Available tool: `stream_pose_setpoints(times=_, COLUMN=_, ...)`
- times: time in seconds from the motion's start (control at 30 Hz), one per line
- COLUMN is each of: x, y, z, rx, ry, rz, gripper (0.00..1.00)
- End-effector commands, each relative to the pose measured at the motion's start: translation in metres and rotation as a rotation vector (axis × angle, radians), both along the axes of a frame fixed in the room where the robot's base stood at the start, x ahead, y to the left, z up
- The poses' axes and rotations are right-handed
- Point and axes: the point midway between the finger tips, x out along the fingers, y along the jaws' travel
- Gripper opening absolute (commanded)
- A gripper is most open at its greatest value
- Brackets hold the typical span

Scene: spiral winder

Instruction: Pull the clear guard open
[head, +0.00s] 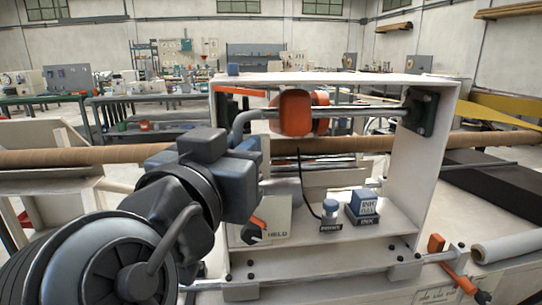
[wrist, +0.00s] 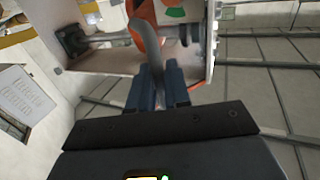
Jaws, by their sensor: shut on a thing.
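My gripper (head: 246,150) is at the left side of the white machine frame (head: 428,150). It is shut on a grey curved handle (head: 240,122). In the wrist view, the handle (wrist: 143,38) runs down between my closed fingers (wrist: 160,84). The clear guard's see-through panel cannot be made out against the machine in either view. An orange roller part (head: 294,112) sits on a metal shaft inside the frame, right of the handle.
A small ink box (head: 364,204) and a blue-capped bottle (head: 330,210) stand on the frame's shelf. A long brown tube (head: 90,155) passes behind. An orange lever (head: 436,244) and a pale roll (head: 508,246) are at the lower right.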

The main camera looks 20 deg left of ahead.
Motion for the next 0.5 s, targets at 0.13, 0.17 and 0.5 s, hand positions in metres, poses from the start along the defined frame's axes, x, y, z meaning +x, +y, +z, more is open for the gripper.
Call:
stream_pose_setpoints(times=0.13, x=-0.009, y=0.015, z=-0.003, rx=0.000, ry=-0.003, rz=-0.135, gripper=0.00)
stream_pose_setpoints(times=0.17, x=-0.011, y=0.017, z=-0.002, rx=-0.001, ry=-0.004, rz=-0.164, gripper=0.00)
stream_pose_setpoints(times=0.5, x=-0.022, y=0.040, z=-0.001, rx=-0.001, ry=-0.002, rz=-0.322, gripper=0.00)
